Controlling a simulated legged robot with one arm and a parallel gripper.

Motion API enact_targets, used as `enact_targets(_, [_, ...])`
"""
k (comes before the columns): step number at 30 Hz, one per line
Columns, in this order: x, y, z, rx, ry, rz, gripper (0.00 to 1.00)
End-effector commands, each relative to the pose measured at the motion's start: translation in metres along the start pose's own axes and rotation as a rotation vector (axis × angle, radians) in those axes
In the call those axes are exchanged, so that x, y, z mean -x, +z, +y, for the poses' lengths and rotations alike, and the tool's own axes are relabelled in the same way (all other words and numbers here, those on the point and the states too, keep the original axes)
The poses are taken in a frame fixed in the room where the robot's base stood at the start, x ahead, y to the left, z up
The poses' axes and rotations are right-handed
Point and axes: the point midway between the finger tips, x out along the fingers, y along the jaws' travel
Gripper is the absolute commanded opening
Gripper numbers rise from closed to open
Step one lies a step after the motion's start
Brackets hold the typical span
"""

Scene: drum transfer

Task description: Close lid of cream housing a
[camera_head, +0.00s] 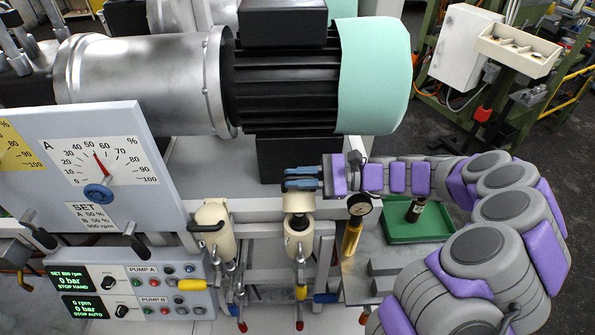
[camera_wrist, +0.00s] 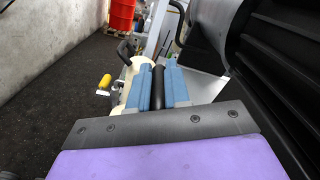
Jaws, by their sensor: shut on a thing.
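Two cream housings stand on the pipework in the head view, one on the left (camera_head: 215,232) and one on the right (camera_head: 299,243). No label shows which is housing a. The left housing carries a black bar handle (camera_head: 206,226). My gripper (camera_head: 302,180), with blue fingers, is at the top of the right housing and covers part of it. In the wrist view, my gripper (camera_wrist: 158,90) is shut on a black handle (camera_wrist: 158,86), with a finger on each side. Cream housing surface (camera_wrist: 135,72) shows beside the left finger. How far the lid stands open is unclear.
A motor (camera_head: 285,80) with a mint cover lies behind my gripper. The gauge panel (camera_head: 85,165) stands at left, above the pump control box (camera_head: 135,290). A green tray (camera_head: 415,228) holds a dark bottle (camera_head: 415,210).

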Motion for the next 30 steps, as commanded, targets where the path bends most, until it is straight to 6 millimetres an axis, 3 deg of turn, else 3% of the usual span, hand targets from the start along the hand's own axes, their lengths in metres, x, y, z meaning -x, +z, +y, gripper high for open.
enact_targets(5, [0.001, 0.000, 0.014, 0.113, -0.002, 0.002, 0.00])
enact_targets(12, [0.000, 0.001, 0.026, 0.116, 0.000, 0.001, 0.00])
enact_targets(30, [0.001, 0.001, 0.031, 0.115, 0.000, 0.003, 0.00])
